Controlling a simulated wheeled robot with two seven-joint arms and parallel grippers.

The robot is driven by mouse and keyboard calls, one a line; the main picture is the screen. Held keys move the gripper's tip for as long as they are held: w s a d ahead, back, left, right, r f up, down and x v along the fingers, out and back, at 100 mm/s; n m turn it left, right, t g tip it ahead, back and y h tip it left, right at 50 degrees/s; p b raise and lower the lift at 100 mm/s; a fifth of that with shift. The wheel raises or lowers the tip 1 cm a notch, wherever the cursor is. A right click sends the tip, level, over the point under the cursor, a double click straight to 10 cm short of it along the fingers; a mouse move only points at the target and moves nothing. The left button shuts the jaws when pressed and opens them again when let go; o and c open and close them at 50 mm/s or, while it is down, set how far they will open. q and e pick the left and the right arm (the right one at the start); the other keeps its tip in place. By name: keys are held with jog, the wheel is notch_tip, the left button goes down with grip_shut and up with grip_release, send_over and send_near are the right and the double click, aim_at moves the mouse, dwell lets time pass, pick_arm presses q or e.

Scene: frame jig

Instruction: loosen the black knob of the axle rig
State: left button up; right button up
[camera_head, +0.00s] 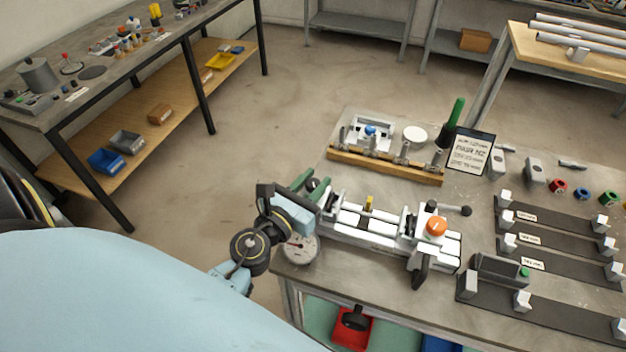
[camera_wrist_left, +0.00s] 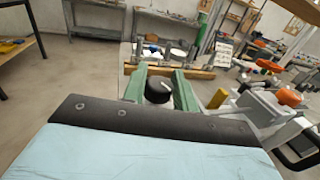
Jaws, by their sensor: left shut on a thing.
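The axle rig (camera_head: 382,235) is a long pale fixture along the front edge of the table, with an orange knob (camera_head: 436,226) toward its right end. My left gripper (camera_head: 308,184) is at the rig's left end, its green fingers on either side of the black knob (camera_head: 313,184). In the left wrist view the black knob (camera_wrist_left: 158,91) sits between the two green fingers, with a pale mark on its face. The gripper is shut on it. The finger contacts are partly hidden. My right gripper is not in view.
A round dial (camera_head: 300,248) is close below my left gripper. A black crank handle (camera_head: 421,272) hangs at the rig's front. A wooden-based rack (camera_head: 385,166) stands behind, and dark strips with pale blocks (camera_head: 545,235) lie at right. Floor is clear at left.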

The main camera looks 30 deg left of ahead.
pick_arm(q)
jog(key=shift+n+y+p, duration=0.4)
jog(key=shift+n+y, duration=0.7)
jog(key=shift+y, duration=1)
jog(key=shift+n+g+y, duration=0.6)
jog(key=shift+n+y, duration=0.5)
jog(key=shift+y, duration=0.5)
jog(key=o, duration=0.9)
jog(key=shift+o, duration=0.2)
jog(key=b+v, duration=0.2)
jog(key=v, duration=1.1)
jog(key=shift+s+d+r+b, duration=0.1)
jog(key=shift+s+d+b, duration=0.1)
jog(key=shift+b, duration=0.15)
